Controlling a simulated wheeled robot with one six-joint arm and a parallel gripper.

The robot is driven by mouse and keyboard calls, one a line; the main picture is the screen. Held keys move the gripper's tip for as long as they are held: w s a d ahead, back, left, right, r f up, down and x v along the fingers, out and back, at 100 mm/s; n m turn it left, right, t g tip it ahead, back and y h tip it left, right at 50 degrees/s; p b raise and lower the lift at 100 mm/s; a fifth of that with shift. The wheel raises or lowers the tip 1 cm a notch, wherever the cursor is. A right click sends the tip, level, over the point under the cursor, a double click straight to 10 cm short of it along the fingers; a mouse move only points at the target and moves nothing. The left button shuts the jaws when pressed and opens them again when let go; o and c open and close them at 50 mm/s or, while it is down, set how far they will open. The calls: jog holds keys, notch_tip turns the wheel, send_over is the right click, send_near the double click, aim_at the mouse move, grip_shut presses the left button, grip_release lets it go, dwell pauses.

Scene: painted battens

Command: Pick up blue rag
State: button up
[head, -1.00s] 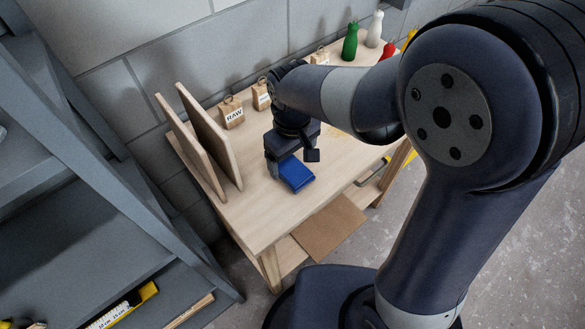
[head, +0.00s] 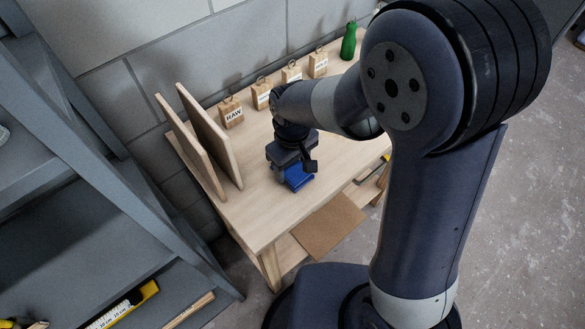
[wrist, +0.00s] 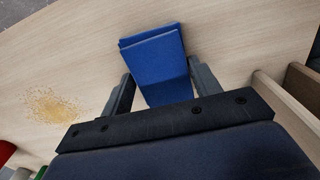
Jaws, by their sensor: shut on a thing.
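The blue rag (head: 297,178) is a folded blue cloth on the wooden workbench (head: 255,225), toward its left part. My gripper (head: 290,174) is right over it, pointing down, and hides part of it. In the wrist view the rag (wrist: 157,65) lies between the two fingers of my gripper (wrist: 160,92), and the jaws are shut on it. The rag appears at or very near the bench top; I cannot tell if there is a gap below it.
Two upright boards (head: 208,140) stand left of my gripper. Several labelled wooden blocks (head: 231,112) line the wall, with a green bottle (head: 348,42) farther right. Sawdust (wrist: 50,104) lies on the bench. A grey shelf (head: 75,215) stands at the left.

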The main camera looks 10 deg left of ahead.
aim_at(292, 167)
jog(key=c, duration=0.3)
jog(key=shift+c, duration=0.2)
notch_tip(292, 167, up, 10)
dwell(0.4)
